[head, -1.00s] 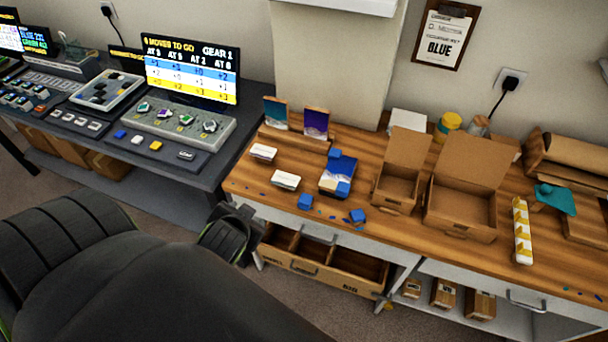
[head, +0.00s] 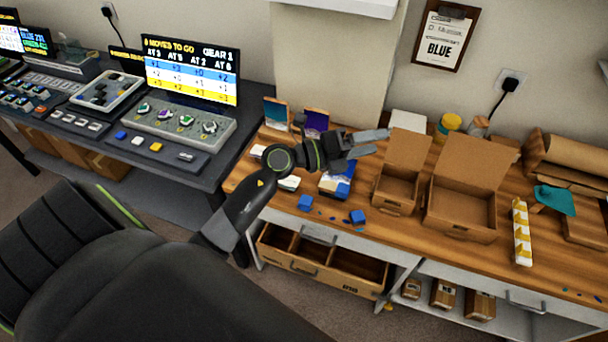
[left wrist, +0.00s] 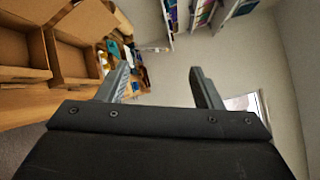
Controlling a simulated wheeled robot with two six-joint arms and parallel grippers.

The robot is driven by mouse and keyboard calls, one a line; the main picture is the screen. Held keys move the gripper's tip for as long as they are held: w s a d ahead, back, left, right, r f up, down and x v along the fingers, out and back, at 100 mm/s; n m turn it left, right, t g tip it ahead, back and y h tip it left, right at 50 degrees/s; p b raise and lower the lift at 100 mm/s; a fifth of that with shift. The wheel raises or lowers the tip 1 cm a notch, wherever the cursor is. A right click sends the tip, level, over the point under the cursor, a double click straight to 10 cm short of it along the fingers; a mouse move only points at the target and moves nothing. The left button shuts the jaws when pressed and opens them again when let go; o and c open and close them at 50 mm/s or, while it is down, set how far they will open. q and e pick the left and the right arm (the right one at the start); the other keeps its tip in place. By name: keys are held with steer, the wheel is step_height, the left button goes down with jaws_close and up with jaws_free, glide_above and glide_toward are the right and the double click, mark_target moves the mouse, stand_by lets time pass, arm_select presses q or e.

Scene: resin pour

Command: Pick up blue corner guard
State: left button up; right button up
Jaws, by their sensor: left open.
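Two small blue corner guards lie on the wooden bench top near its front edge, one on the left (head: 305,202) and one on the right (head: 357,216). Behind them a blue-and-white block (head: 340,186) with blue corner pieces is partly hidden by my left arm. My left gripper (head: 380,141) is open, above the back of the bench, with its fingers pointing right. In the left wrist view its two fingers (left wrist: 158,72) are apart with nothing between them. My right gripper is not in view.
Open cardboard boxes, one small (head: 396,188) and one large (head: 460,205), stand right of the guards. A white strip with yellow pieces (head: 522,232) lies farther right. White cards and two upright small pictures (head: 276,113) are at the left. An open drawer (head: 340,270) juts out below.

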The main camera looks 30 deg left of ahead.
arm_select(q)
step_height(320, 180, down, 6)
steer(key=w+m+g+y, duration=0.1)
steer(key=m+g+y, duration=0.15)
steer(key=g, duration=0.25)
steer(key=g+y+b, duration=0.9)
steer(key=y+b, duration=0.1)
steer(key=b, duration=0.2)
glide_above(305, 201)
steer(key=shift+h, duration=0.25)
step_height(305, 201, down, 19)
steer(key=shift+f+b, duration=0.4)
steer(key=shift+f, duration=0.25)
steer(key=shift+f+p, duration=0.35)
steer(key=shift+f, duration=1.55)
steer(key=shift+c, duration=0.3)
steer(key=c, duration=1)
